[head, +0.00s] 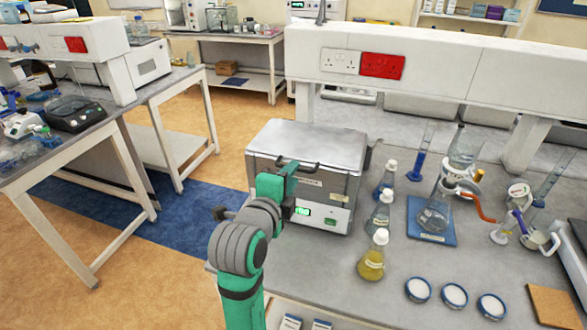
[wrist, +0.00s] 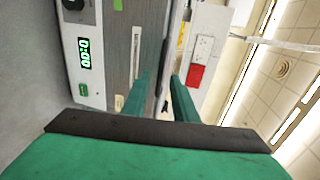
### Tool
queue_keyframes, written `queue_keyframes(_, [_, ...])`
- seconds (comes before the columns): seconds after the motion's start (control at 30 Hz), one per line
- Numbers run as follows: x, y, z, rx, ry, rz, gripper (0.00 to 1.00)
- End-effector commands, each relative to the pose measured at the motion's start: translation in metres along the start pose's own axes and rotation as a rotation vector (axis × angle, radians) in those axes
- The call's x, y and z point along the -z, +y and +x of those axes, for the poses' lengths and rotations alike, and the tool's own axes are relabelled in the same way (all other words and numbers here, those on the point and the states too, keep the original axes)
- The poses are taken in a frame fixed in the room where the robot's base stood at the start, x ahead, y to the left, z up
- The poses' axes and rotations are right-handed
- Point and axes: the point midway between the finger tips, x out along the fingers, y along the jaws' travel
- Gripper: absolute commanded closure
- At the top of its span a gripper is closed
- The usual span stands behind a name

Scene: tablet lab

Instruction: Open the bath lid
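The bath (head: 330,205) is a grey metal box on the bench, with a digital display on its front. Its lid (head: 325,140) is down flat, with a dark handle (head: 310,164) along the front edge. My gripper (head: 282,178) is at the bath's front left, by the handle's left end, and hides part of the front. In the wrist view, the bath's front (wrist: 88,45) shows sideways at left. The two green fingers of my gripper (wrist: 162,98) are apart, with a dark strip, perhaps the handle, in line with the gap. I cannot tell whether they touch it.
Capped bottles (head: 371,258) stand close to the bath's right side. Glassware on a blue mat (head: 432,232) and several round dishes (head: 454,297) are further right. A white shelf with sockets (head: 340,61) runs behind. The floor left of the bath is free.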

Motion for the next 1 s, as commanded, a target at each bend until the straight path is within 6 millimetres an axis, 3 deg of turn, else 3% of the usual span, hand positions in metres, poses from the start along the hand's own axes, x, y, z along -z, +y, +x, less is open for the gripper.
queue_keyframes(0.1, [-0.003,0.001,0.019,-0.002,-0.003,-0.003,0.74])
queue_keyframes(0.3, [-0.008,0.001,0.038,0.000,-0.011,-0.005,0.74])
queue_keyframes(0.7, [-0.008,0.001,0.044,0.001,-0.012,-0.004,0.74])
queue_keyframes(0.8, [-0.007,0.001,0.044,0.001,-0.011,-0.004,0.98])
queue_keyframes(1.0, [-0.006,0.001,0.045,0.001,-0.009,-0.004,1.00])
